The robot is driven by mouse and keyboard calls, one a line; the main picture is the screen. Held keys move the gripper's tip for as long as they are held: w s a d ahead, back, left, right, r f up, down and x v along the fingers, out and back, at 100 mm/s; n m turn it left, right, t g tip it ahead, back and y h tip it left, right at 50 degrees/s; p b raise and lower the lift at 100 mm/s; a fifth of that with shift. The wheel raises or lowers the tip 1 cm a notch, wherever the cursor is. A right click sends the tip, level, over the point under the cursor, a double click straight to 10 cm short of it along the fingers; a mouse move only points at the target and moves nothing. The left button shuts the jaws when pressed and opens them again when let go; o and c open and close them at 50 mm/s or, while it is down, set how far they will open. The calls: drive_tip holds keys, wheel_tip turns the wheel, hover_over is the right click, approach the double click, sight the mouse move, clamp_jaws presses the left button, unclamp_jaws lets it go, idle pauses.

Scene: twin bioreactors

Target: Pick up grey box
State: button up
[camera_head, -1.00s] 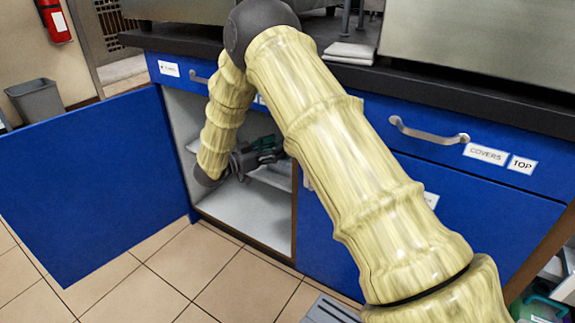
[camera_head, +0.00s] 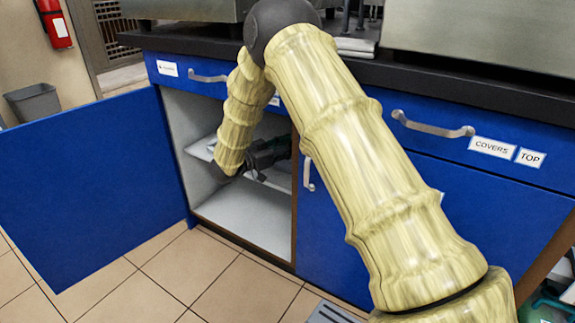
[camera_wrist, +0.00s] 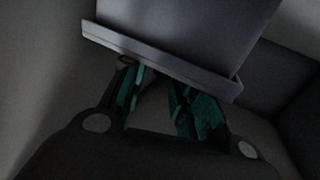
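A grey box-like thing (camera_wrist: 180,35) with a raised lip along its near edge fills the top of the dark wrist view. I take it for the grey box. My gripper (camera_wrist: 155,82) has dark fingers with green parts, standing apart just below that lip. The lip seems to cover the space past the fingertips, and I cannot tell whether they touch it. In the head view my gripper (camera_head: 268,156) is inside the open blue cabinet, partly hidden by my arm. The box cannot be made out there.
The blue cabinet door (camera_head: 95,190) stands wide open at left. A pale shelf (camera_head: 200,150) runs across the cabinet's inside, above its bare floor (camera_head: 245,215). The right cabinet wall edge is close to my gripper. A dark counter (camera_head: 440,85) overhangs above.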

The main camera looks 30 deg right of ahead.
drive_tip(key=shift+f, duration=0.1)
clamp_jaws()
